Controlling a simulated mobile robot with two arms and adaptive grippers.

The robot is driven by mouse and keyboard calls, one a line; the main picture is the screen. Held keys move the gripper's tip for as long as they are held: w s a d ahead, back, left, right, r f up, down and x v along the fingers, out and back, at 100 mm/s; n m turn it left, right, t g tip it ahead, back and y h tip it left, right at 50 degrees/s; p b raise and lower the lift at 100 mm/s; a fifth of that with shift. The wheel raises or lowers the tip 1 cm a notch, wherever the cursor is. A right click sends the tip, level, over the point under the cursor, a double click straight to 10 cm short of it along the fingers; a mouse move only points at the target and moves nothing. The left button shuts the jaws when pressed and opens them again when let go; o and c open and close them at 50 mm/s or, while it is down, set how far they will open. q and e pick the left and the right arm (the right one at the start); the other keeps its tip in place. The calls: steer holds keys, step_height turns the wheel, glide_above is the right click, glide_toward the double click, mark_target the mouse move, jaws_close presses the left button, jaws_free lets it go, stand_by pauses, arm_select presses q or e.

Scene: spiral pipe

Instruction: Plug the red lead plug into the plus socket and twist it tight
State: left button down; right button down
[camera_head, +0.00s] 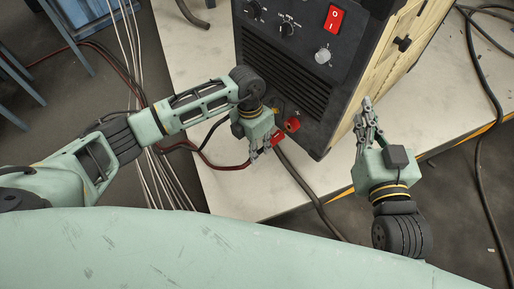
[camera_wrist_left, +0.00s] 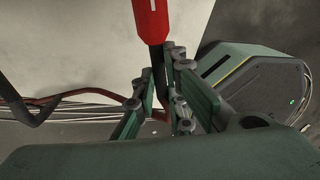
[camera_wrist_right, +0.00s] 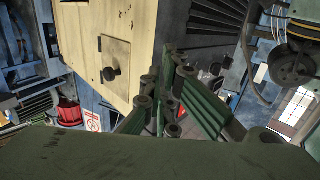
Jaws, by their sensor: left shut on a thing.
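My left gripper (camera_head: 268,150) is shut on the red lead plug (camera_head: 278,138) just below the front panel of the black machine (camera_head: 285,75). In the left wrist view the red plug (camera_wrist_left: 151,20) rises past the fingertips at the top. A red socket (camera_head: 292,124) sits low on the panel, a little up and right of the plug. Plug and socket look apart, though the exact gap is unclear. The red lead (camera_head: 222,166) runs left from the gripper. My right gripper (camera_head: 364,115) is right of the machine, its fingers close together with nothing visible in them.
The machine stands on a pale table (camera_head: 235,195) and has a red power switch (camera_head: 334,18) and several knobs. A thick black cable (camera_head: 305,190) hangs from the low panel over the table's front edge. Several thin pale cables (camera_head: 150,150) run down at the left.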

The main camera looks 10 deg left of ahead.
stand_by(0.3)
arm_select(q)
steer(key=shift+w+d, duration=0.2)
steer(key=shift+w, duration=0.1)
arm_select(e)
step_height(320, 180, up, 2)
steer(key=shift+w+a+r+t, duration=0.1)
steer(key=shift+a+t, duration=0.05)
steer(key=shift+t, duration=0.35)
arm_select(q)
steer(key=shift+w+d+b, duration=0.15)
steer(key=shift+w+b, duration=0.1)
steer(key=shift+b, duration=0.15)
arm_select(e)
steer(key=shift+a+r+t+y, duration=0.1)
steer(key=shift+r+t+y, duration=0.25)
steer(key=shift+r, duration=0.25)
arm_select(q)
steer(key=shift+w+d, duration=0.25)
steer(key=shift+w, duration=0.1)
arm_select(e)
steer(key=shift+s+a+r+t, duration=0.1)
steer(key=shift+s+r+t, duration=0.1)
steer(key=shift+r+t, duration=0.8)
